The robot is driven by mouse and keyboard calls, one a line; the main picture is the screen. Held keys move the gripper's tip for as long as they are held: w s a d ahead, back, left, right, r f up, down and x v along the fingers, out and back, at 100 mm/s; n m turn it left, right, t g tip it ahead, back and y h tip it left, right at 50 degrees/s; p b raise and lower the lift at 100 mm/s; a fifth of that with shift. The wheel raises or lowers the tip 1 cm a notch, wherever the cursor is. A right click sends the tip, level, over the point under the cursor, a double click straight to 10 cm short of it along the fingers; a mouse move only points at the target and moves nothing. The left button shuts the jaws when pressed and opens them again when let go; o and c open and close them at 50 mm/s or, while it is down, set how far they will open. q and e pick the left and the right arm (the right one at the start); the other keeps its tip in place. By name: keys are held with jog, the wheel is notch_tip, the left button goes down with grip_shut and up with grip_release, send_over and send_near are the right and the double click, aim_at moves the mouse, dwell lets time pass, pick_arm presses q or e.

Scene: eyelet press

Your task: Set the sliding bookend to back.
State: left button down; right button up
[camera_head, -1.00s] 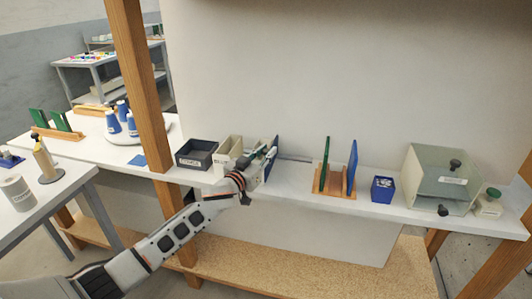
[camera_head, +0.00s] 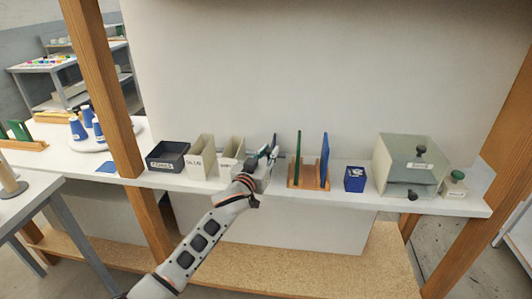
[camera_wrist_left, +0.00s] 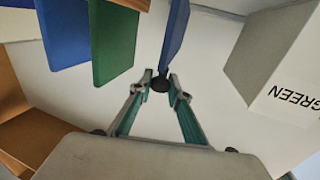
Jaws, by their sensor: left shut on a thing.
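The sliding bookend is a thin blue upright panel (camera_wrist_left: 176,40) with a dark round knob (camera_wrist_left: 160,84) at its near edge. In the head view the bookend (camera_head: 275,141) shows almost edge-on behind my gripper, between the pale bins and the wooden rack. My left gripper (camera_head: 270,154) reaches over the shelf from the front. In the left wrist view its fingertips (camera_wrist_left: 161,82) are closed on the knob. The bookend's foot and its track are mostly hidden by the gripper. My right gripper is not in view.
Right of the gripper a wooden rack (camera_head: 309,185) holds a green board (camera_head: 297,157) and a blue board (camera_head: 324,158). Left stand pale bins (camera_head: 202,157) and a black bin (camera_head: 167,156). Farther right are a small blue box (camera_head: 355,179) and a clear-fronted case (camera_head: 408,165).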

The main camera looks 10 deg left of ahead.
pick_arm(q)
jog(key=c, duration=1.9)
grip_release()
jog(key=shift+d, duration=0.35)
jog(key=shift+s+a, duration=0.1)
jog(key=shift+a, duration=0.1)
jog(key=v, duration=1.2)
jog(key=s+a+f+g+y, duration=0.1)
jog(key=s+f, duration=0.5)
jog(key=f, duration=0.2)
jog(key=s+a+f+g, duration=0.2)
jog(key=s+f, duration=0.4)
jog(key=f, duration=0.3)
jog(key=s+a+f+g, duration=0.1)
jog(key=s+f, duration=0.3)
jog(key=s, duration=0.3)
jog(key=s+a+f+m+g, duration=0.1)
jog(key=s+a+f, duration=0.1)
jog(key=s+f, duration=0.3)
jog(key=s+a+f+g, duration=0.1)
jog(key=s+f, duration=0.3)
jog(key=s, duration=0.4)
jog(key=shift+s+a+f+g+y, duration=0.3)
jog(key=shift+s+a+y, duration=0.05)
jog(key=shift+y, duration=0.05)
